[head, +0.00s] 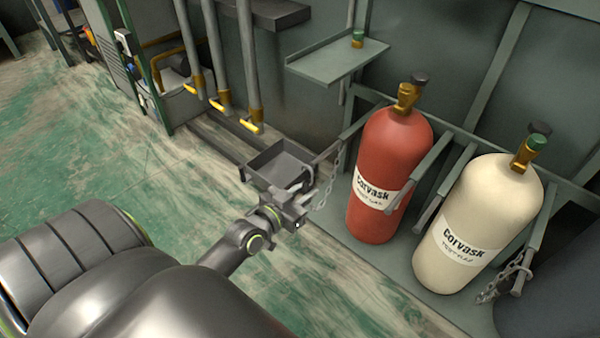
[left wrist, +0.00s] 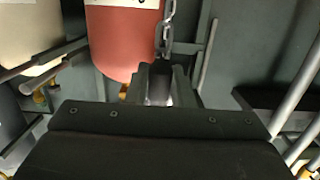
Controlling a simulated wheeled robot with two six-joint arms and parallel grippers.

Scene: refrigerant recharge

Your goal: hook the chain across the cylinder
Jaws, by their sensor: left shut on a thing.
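A red cylinder (head: 385,155) labelled Corvask stands upright in a wall rack, between two rack arms. A metal chain (head: 328,188) hangs by the rack arm at its left. My left gripper (head: 298,207) is to the left of the red cylinder, in front of the chain. In the left wrist view the chain (left wrist: 166,30) runs down to the fingers of my left gripper (left wrist: 158,90), which are shut on its lower end. The red cylinder (left wrist: 122,45) is close behind the fingers there. The hook at the other side is not clearly visible. My right gripper is not in view.
A cream cylinder (head: 478,222) stands right of the red one, with another chain (head: 505,280) hanging at its right. A grey tray (head: 279,166) is behind my left gripper. A shelf (head: 338,58) juts out above. Pipes with yellow handles (head: 250,125) stand at the back.

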